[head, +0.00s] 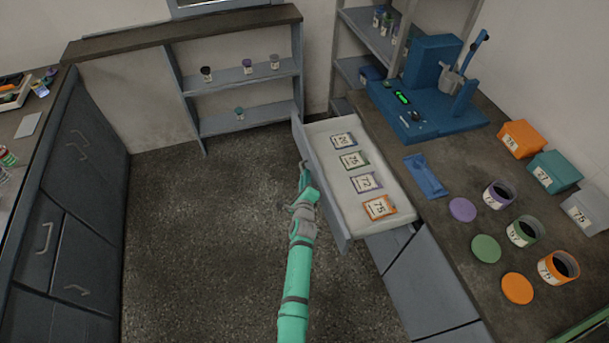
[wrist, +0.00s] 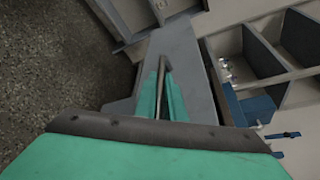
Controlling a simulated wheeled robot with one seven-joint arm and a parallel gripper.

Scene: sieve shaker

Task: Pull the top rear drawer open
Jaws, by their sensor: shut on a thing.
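The top rear drawer (head: 333,200) stands well out from the right-hand bench in the head view, with its pale inside showing. Several numbered cards with coloured borders lie in a row in it. My gripper (head: 304,172) is at the outer face of the drawer front, shut on its handle. In the wrist view the teal fingers of my gripper (wrist: 162,97) close around the grey handle bar (wrist: 164,80), against the drawer front (wrist: 190,65). In the head view the handle is mostly hidden by my gripper.
On the right bench (head: 455,240) stand a blue shaker machine (head: 425,95), a blue tool (head: 426,177), open jars, loose lids and coloured boxes. A low shelf (head: 240,80) stands behind the drawer. The floor (head: 200,230) left of my arm is clear.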

